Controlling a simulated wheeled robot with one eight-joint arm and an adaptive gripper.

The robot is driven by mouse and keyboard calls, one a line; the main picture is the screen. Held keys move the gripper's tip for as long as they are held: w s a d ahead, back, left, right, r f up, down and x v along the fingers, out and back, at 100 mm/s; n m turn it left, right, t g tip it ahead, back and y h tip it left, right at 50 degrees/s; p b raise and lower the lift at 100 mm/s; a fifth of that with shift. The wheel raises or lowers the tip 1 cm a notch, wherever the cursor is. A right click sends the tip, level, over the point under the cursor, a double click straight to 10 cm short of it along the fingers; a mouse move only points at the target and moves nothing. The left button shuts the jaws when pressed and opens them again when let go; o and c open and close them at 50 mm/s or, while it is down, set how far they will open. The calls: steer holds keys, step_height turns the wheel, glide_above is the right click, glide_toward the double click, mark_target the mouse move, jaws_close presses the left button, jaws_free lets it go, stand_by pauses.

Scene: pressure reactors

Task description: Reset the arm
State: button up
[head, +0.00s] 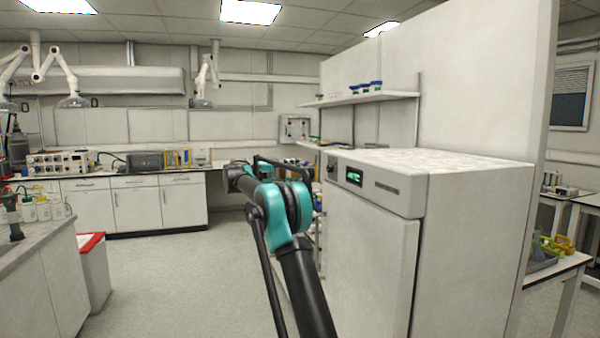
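My arm (285,210), black with teal joint covers, rises from the bottom middle of the head view. It bends at the teal joint, and its far part points away from the camera. My gripper is not clearly visible; the far end of the arm is hidden behind the joint or too small to make out. I cannot see anything held.
A large white cabinet with a green display (354,176) stands close on the right of my arm. A shelf (365,98) is above it. Left are a grey-topped bench (40,240) and a red-rimmed bin (95,275). The floor (170,285) between is clear.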

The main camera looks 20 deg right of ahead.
steer(key=s+f+n+t+y, duration=0.2)
steer(key=s+f+y, duration=0.7)
steer(key=s+f, duration=1.2)
steer(key=s+a+f+y, duration=0.3)
steer(key=s+f, duration=0.4)
steer(key=s, duration=0.3)
steer(key=s+a+f+t+y, duration=0.1)
steer(key=s+a+f+y, duration=0.2)
steer(key=s, duration=0.7)
steer(key=s+a+f+y, duration=0.3)
steer(key=s+a+f, duration=0.3)
steer(key=s+f, duration=0.4)
steer(key=shift+s+a+f+t, duration=0.15)
steer(key=shift+a+f+t, duration=0.15)
steer(key=shift+f, duration=0.6)
